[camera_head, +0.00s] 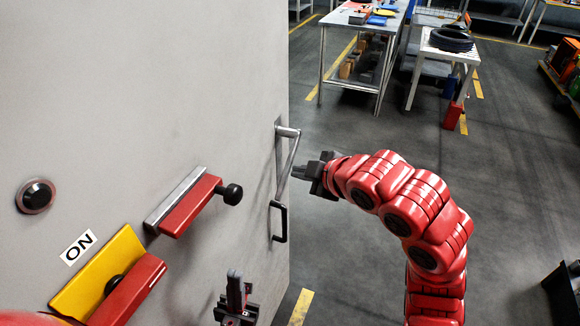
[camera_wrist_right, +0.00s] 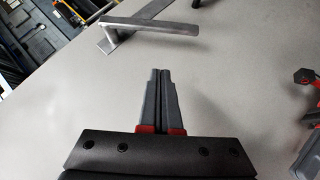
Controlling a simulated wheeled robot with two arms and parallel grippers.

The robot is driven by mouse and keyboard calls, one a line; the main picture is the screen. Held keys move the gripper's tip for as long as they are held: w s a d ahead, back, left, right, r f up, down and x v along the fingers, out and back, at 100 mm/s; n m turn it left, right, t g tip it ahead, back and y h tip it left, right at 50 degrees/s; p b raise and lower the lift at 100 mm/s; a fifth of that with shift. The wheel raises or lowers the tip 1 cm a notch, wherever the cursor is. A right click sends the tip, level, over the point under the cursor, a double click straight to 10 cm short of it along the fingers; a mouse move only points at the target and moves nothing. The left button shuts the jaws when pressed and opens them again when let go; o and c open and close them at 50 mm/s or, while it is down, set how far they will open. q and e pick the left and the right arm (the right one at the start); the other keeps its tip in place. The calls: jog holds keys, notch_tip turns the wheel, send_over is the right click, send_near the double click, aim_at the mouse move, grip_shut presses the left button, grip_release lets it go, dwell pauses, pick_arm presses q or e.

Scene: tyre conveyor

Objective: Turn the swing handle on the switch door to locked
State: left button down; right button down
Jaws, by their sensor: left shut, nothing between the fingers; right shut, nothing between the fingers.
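The grey switch door (camera_head: 130,120) fills the left of the head view. Its metal swing handle (camera_head: 290,152) is near the door's right edge, with the bar hanging down from its upper mount and slightly tilted. In the right wrist view the handle (camera_wrist_right: 152,22) lies beyond the fingertips. My right gripper (camera_head: 312,170) is shut and empty, just right of the handle bar and seemingly apart from it. It also shows in the right wrist view (camera_wrist_right: 161,72). My left gripper (camera_head: 235,275) is shut and empty, low in front of the door.
A black pull handle (camera_head: 280,222) sits below the swing handle. A red lever with a black knob (camera_head: 232,194), a yellow plate (camera_head: 95,270), an ON label (camera_head: 77,247) and a round button (camera_head: 37,195) are on the door.

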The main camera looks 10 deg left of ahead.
aim_at(283, 174)
jog(key=p+x, duration=0.1)
jog(key=x, duration=0.2)
jog(key=p+x, duration=0.1)
jog(key=x, duration=0.2)
jog(key=d+p+x, duration=0.1)
jog(key=x, duration=0.2)
jog(key=shift+w+f+p, duration=0.4)
jog(key=shift+f, duration=0.1)
jog(key=shift+w+d+f, duration=0.1)
jog(key=shift+w+f, duration=0.45)
jog(key=shift+f, duration=0.2)
jog(key=shift+w+f+t+b, duration=0.1)
jog(key=shift+f+t+b, duration=0.2)
jog(key=shift+f+b, duration=0.45)
jog(key=w+d+f+n+t+y+b, duration=0.1)
jog(key=w+f+n+t+b, duration=0.4)
jog(key=b, duration=1.3)
jog(key=shift+w+d+f+n+t+y, duration=0.25)
jog(key=shift+w+f+n+t+y, duration=0.15)
jog(key=shift+w+t, duration=0.45)
jog(key=shift+s, duration=0.1)
